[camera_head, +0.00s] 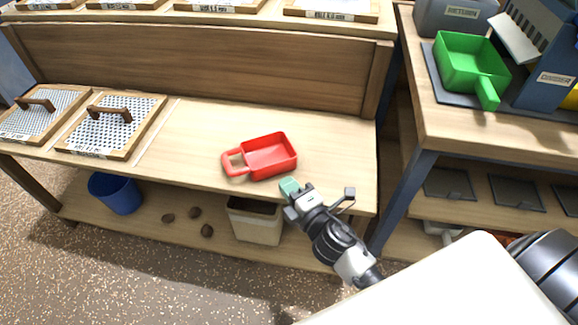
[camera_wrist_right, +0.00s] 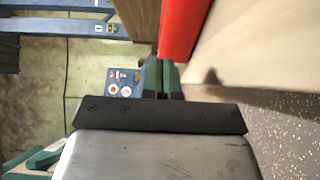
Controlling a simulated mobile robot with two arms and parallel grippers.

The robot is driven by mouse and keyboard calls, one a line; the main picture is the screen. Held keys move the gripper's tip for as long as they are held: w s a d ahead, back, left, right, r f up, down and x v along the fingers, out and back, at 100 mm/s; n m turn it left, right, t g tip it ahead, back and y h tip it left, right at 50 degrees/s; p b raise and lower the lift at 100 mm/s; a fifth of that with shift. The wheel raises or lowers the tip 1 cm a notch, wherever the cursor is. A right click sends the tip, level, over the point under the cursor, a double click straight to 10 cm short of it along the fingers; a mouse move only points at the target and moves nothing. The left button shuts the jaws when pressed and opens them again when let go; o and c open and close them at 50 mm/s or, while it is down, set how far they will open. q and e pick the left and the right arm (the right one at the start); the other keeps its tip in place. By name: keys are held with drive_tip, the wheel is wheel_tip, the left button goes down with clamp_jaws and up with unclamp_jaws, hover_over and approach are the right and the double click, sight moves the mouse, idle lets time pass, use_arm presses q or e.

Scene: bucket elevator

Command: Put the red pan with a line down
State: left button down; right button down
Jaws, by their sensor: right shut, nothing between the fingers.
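My right gripper (camera_head: 289,187) is shut and empty, at the bench's front edge just below the pan's near side in the head view. In the right wrist view the closed green fingertips (camera_wrist_right: 161,76) are close beside the pan's red wall (camera_wrist_right: 182,28); I cannot tell whether they touch it. A line on the pan does not show. My left gripper is not in view.
Two framed mesh screens (camera_head: 112,124) with wooden handles lie on the bench's left. A green pan (camera_head: 468,66) stands on the right table. A blue bucket (camera_head: 117,193), a beige bin (camera_head: 255,221) and brown lumps are on the lower shelf. Bench top left of the pan is clear.

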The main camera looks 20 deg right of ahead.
sight(293, 153)
drive_tip(key=w, duration=0.2)
drive_tip(key=w+d, duration=0.1)
drive_tip(key=w, duration=0.1)
drive_tip(key=shift+d, duration=0.15)
drive_tip(key=shift+w+d, duration=0.35)
drive_tip(key=shift+w, duration=0.15)
drive_tip(key=w+d, duration=0.1)
drive_tip(key=w, duration=0.1)
drive_tip(key=w+d, duration=0.2)
drive_tip(key=shift+w+d, duration=0.2)
drive_tip(key=shift+w, duration=0.2)
drive_tip(key=shift+s+a+f, duration=0.1)
drive_tip(key=shift+s, duration=0.05)
